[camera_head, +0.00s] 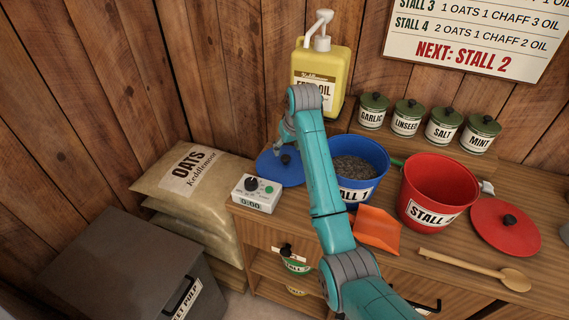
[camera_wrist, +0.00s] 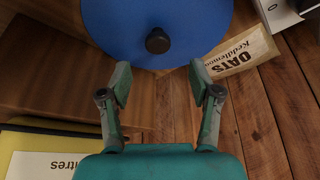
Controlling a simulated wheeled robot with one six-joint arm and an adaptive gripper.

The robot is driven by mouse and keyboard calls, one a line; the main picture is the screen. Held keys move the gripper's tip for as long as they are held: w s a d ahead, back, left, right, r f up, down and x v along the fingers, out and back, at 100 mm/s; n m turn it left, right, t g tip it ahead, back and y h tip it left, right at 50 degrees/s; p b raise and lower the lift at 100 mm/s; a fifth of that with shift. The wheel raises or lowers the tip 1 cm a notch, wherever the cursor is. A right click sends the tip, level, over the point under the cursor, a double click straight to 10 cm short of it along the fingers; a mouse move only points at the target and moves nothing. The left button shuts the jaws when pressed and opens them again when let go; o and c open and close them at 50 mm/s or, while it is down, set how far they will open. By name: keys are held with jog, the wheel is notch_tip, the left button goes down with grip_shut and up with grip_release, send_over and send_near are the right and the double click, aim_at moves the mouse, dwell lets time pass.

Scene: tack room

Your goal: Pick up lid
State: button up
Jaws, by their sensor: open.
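A round blue lid (camera_head: 278,169) with a black knob lies flat at the back left of the wooden counter, beside the blue Stall 1 bucket (camera_head: 362,157). A round red lid (camera_head: 505,228) with a black knob lies at the right, beside the red Stall bucket (camera_head: 436,192). My gripper (camera_head: 278,152) is over the blue lid, partly hidden by my arm in the head view. In the wrist view my gripper (camera_wrist: 160,78) is open and empty. The blue lid (camera_wrist: 120,25) and its knob lie ahead of the fingertips there, with a gap between.
A timer box (camera_head: 256,194) stands just in front of the blue lid. A yellow oil jug (camera_head: 335,75) stands behind my arm. An orange scoop (camera_head: 376,228) and a wooden spoon (camera_head: 470,267) lie on the counter. Oats sacks (camera_head: 190,180) are stacked left of it.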

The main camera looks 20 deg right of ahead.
aim_at(285, 157)
jog(key=shift+x, duration=3.55)
jog(key=shift+s+d, duration=0.15)
jog(key=shift+s, duration=0.05)
grip_shut()
jog(key=shift+r, duration=0.1)
notch_tip(285, 157, up, 18)
